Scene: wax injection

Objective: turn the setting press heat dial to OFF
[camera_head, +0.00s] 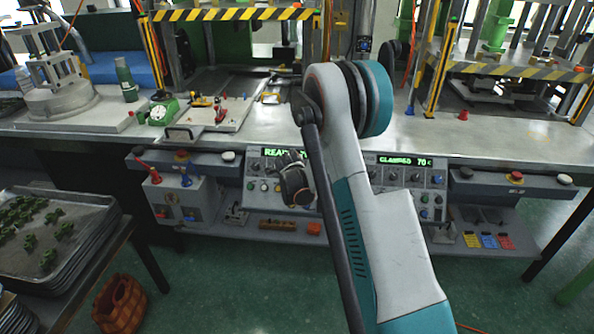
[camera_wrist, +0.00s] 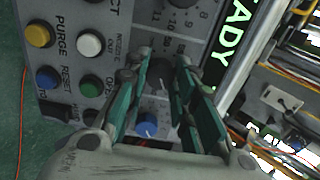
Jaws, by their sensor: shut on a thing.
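My gripper (camera_head: 285,162) is at the left control panel (camera_head: 262,172), whose green display reads READY. In the wrist view, my gripper's fingers (camera_wrist: 163,62) stand on either side of a small dark dial (camera_wrist: 160,74) and are shut on it. The fingers hide much of the dial, and I cannot read its label or its setting. A blue knob (camera_wrist: 147,123) lies between the fingers, nearer to the wrist. A numbered scale (camera_wrist: 183,18) shows beyond the fingertips.
Yellow (camera_wrist: 39,34), white (camera_wrist: 89,43), blue and green buttons sit left of the fingers in the wrist view. A second panel (camera_head: 408,180) reads CLAMPED 70. A metal bench (camera_head: 235,140) runs above the panels. A tray (camera_head: 85,240) of green parts stands at the left.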

